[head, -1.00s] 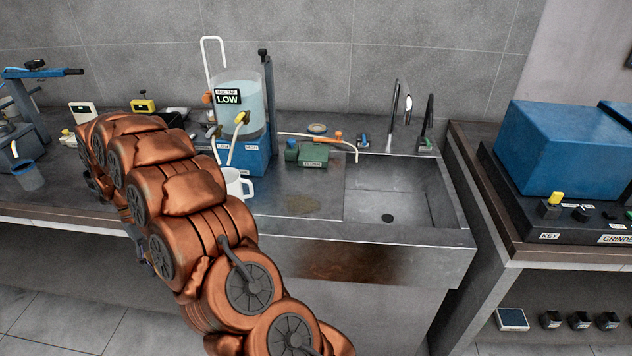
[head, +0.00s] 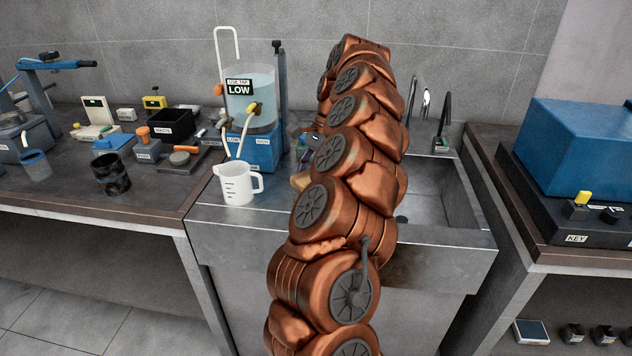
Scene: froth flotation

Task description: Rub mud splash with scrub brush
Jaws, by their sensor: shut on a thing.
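My gripper (head: 311,141) shows only as a dark sliver at the left edge of my copper arm, above the sink's drainboard (head: 268,219). The arm hides most of it. A small tan block, seemingly part of the scrub brush (head: 299,182), shows just below it, low over the drainboard right of the white jug. The gripper is shut on it. The mud splash on the drainboard is hidden behind my arm. I cannot tell whether the brush touches it.
A white measuring jug (head: 238,184) stands close left of the brush. Behind it is a water tank (head: 250,98) on a blue base. The sink basin (head: 440,190) is right of my arm. A dark, stained beaker (head: 110,174) stands on the left bench.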

